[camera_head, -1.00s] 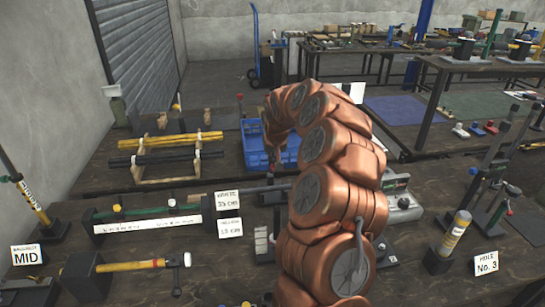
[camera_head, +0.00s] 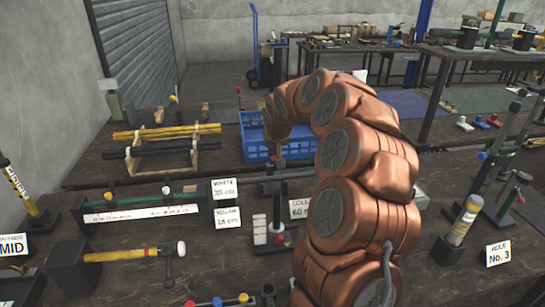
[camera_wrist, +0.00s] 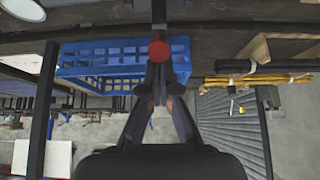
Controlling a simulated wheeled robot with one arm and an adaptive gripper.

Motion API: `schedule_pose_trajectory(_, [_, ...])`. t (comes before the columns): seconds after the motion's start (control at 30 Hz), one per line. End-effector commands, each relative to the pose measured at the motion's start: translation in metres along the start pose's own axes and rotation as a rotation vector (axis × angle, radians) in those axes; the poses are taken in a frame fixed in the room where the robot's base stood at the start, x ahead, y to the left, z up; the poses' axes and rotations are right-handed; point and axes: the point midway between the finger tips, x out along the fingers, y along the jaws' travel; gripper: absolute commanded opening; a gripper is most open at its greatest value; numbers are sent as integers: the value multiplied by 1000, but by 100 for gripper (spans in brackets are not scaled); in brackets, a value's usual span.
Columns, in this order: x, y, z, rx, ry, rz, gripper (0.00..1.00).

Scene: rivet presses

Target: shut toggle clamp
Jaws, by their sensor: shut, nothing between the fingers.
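In the wrist view the red knob (camera_wrist: 158,50) is just beyond my fingertips. My gripper (camera_wrist: 160,76) is shut and empty, pointing at the knob; I cannot tell whether it touches.
A blue crate (camera_head: 228,147) stands behind the knob. A rack with yellow and black rods (camera_head: 165,135) is to its left. Label cards (camera_head: 226,218) and a hammer-like tool (camera_head: 130,254) lie at left. A yellow cylinder (camera_head: 463,222) stands at right.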

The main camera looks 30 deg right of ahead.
Motion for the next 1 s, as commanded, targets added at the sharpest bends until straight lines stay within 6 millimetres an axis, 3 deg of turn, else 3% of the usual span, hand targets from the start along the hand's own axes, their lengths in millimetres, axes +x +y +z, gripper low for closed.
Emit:
schedule_pose_trajectory(0.03, [7, 1, 8, 0, 19, 1, 0])
schedule_pose_trajectory(1.0, [12, 0, 47, 0, 350, 1, 0])
